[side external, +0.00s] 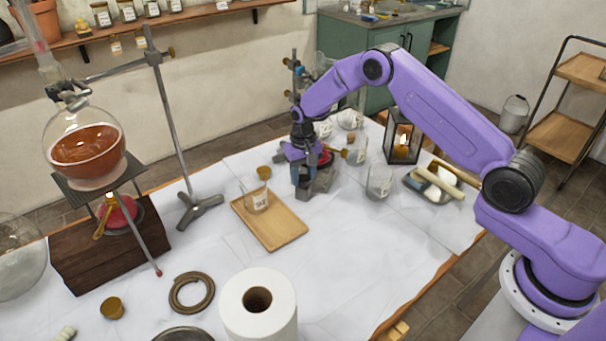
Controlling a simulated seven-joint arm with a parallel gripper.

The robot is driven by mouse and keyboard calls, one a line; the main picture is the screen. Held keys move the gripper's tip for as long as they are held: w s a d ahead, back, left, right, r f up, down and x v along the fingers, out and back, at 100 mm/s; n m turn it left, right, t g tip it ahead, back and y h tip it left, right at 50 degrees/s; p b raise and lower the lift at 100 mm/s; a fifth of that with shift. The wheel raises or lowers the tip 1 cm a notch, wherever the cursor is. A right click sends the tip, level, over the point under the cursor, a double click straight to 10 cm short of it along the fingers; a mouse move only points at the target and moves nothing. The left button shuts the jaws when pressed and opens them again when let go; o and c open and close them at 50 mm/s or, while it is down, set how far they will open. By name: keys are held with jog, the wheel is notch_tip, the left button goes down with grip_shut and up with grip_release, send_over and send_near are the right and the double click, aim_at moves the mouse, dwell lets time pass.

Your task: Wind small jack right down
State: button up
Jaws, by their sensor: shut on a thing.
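The small jack (321,186) stands on the white-covered table, right of the wooden board. Its grey base shows, with a bit of red above it at the right. My gripper (299,171) points down at the jack's left side and is shut on a part of it. The gripper covers most of the jack's upper part, so I cannot make out which part is held or how high the platform stands.
A clamp stand (172,120) and round flask (85,148) stand left. The front right of the table is clear.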

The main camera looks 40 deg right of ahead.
jog(key=o, duration=1.1)
jog(key=shift+c, duration=0.2)
jog(key=shift+m, duration=0.3)
